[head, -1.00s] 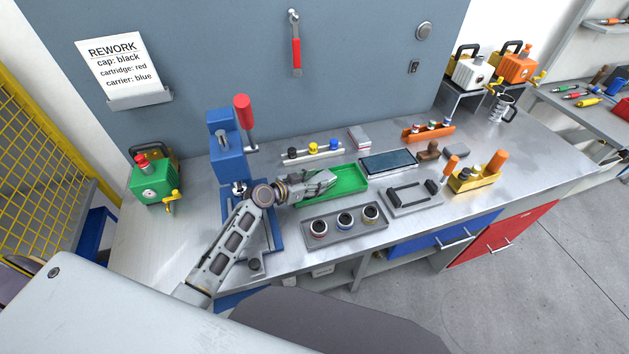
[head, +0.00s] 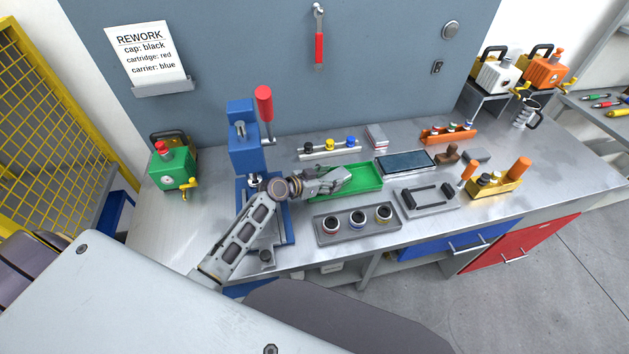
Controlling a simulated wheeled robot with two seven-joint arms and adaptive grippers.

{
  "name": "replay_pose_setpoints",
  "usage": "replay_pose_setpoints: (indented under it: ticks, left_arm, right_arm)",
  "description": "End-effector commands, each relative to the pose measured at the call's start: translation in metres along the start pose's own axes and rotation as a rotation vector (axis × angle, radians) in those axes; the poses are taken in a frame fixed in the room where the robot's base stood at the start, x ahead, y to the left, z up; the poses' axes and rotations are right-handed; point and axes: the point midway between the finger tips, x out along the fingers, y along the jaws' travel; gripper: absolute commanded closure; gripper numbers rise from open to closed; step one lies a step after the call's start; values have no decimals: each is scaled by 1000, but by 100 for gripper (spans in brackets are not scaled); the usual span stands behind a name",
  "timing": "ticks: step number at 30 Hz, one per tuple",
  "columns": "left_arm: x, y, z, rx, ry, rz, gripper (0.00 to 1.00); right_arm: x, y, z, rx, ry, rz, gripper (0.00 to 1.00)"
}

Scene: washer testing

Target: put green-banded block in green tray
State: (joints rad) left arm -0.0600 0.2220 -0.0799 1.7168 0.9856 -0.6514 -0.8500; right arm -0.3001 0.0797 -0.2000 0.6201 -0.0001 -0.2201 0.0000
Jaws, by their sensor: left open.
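The green tray (head: 366,180) lies on the bench, right of the blue press. My left gripper (head: 345,180) is over its left part, with the jaws open, and hides some of the tray. No block shows in the visible part of the tray. I cannot make out a green-banded block for certain. An orange rack (head: 431,138) at the back right holds several small pieces whose bands are too small to read. My right gripper is not in view.
A blue press (head: 246,150) with a red handle stands beside my left arm. A grey tray (head: 341,237) with three round pieces lies in front. A dark tablet (head: 405,162), a grey fixture (head: 427,207) and a yellow holder (head: 495,190) stand to the right.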

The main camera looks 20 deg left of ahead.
Motion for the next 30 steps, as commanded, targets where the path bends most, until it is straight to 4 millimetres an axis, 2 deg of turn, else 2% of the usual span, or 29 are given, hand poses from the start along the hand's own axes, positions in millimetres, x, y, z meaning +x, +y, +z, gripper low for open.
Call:
replay_pose_setpoints:
  ticks: [8, 30]
  left_arm:
    - [-16, -1, 0, 0, -1, -1, 42]
    - [-91, 0, 0, 1, -2, 0, 42]
  right_arm:
    - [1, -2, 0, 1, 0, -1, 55]
    - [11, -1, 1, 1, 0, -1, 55]
